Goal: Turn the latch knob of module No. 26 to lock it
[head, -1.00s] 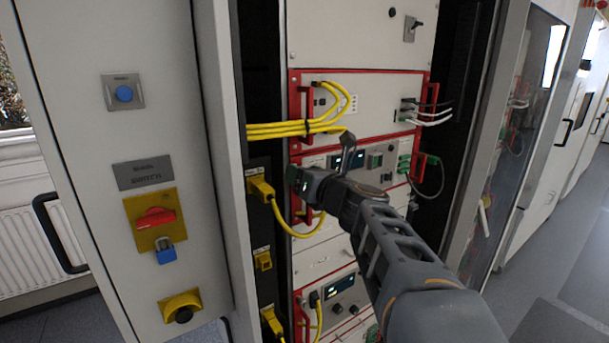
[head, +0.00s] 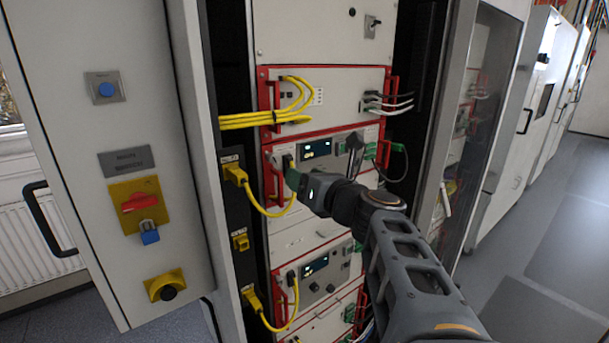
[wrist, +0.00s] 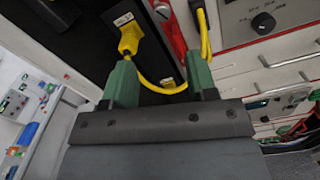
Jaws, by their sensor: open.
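My gripper (head: 297,180) is open and empty, in front of the left part of a red-framed module (head: 345,137) with a lit display. In the wrist view its two green fingers (wrist: 161,82) stand wide apart, with a yellow cable (wrist: 162,88) beyond the gap. A black round knob (wrist: 263,22) on a light panel shows at the upper right of the wrist view, apart from the fingers. No module number is readable, so I cannot tell which is No. 26 or whether this knob is its latch. My gripper and arm hide part of the module front.
Yellow cables (head: 265,119) run across the rack's left side, and another loops from a yellow plug (head: 235,174). Red handles (head: 394,90) stick out from the modules. A cabinet panel at left carries a red switch (head: 141,202). Floor (head: 520,270) is clear at right.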

